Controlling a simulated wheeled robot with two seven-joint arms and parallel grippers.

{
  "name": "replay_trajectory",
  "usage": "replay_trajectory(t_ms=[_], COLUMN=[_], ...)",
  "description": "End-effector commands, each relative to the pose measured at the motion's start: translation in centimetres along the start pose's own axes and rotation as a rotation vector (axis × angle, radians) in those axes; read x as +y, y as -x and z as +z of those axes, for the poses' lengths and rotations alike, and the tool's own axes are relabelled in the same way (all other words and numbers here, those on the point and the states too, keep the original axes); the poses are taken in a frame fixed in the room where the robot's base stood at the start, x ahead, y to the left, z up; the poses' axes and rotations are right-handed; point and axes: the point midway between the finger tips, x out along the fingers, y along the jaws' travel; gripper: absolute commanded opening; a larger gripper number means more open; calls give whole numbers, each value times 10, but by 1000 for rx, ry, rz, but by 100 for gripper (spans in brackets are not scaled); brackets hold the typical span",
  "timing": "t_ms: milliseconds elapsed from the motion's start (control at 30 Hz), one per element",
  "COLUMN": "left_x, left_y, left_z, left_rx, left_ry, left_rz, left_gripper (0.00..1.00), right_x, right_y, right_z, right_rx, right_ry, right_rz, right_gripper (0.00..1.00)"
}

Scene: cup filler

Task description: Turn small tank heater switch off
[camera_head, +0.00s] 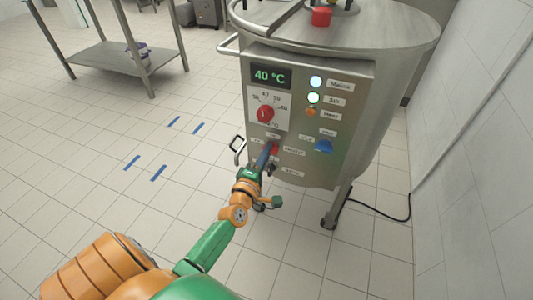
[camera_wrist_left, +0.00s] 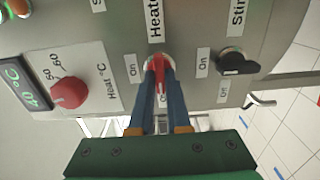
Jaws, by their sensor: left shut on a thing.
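The small steel tank (camera_head: 345,70) stands at the upper right with a control panel (camera_head: 345,80) on its front. The red heater switch (camera_wrist_left: 160,68) sits on the lower panel, beside the label "Heat..." in the left wrist view. It also shows in the head view (camera_head: 275,148). My left gripper (camera_head: 269,151) reaches up to the panel from below. Its two blue fingers (camera_wrist_left: 160,82) are shut on the red switch, one on each side, partly hiding it. An "On" label is beside the switch. My right gripper is not in view.
A black stir switch (camera_wrist_left: 237,63) is close beside my fingers. A red heat knob (camera_head: 265,113), a "40 °C" display (camera_head: 270,77) and a blue switch (camera_head: 324,146) are also on the panel. A cable (camera_head: 400,218) lies at right.

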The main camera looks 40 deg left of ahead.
Motion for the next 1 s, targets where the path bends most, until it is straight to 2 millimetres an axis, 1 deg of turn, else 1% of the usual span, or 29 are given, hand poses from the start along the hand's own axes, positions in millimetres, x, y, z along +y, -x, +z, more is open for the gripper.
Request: replay_trajectory(t_ms=[533, 567, 600, 633, 667, 933, 1000], left_x=[-2, -2, -2, -2, -2, -1, 0], left_y=[0, 0, 0, 0, 0, 1, 7], left_z=[1, 1, 1, 1, 1, 0, 0], left_rx=[-2, -2, -2, -2, -2, -1, -1], left_ry=[22, 22, 22, 22, 21, 20, 20], left_rz=[-5, -5, -5, -4, -4, -2, -3], left_gripper=[0, 20, 31, 39, 45, 45, 45], right_x=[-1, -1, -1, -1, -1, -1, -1], right_y=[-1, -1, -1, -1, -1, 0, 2], right_z=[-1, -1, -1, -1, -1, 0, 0], right_rx=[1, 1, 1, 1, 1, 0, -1], right_ry=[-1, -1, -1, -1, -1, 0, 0], right_rz=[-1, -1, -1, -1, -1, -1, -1], right_gripper=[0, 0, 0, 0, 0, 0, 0])
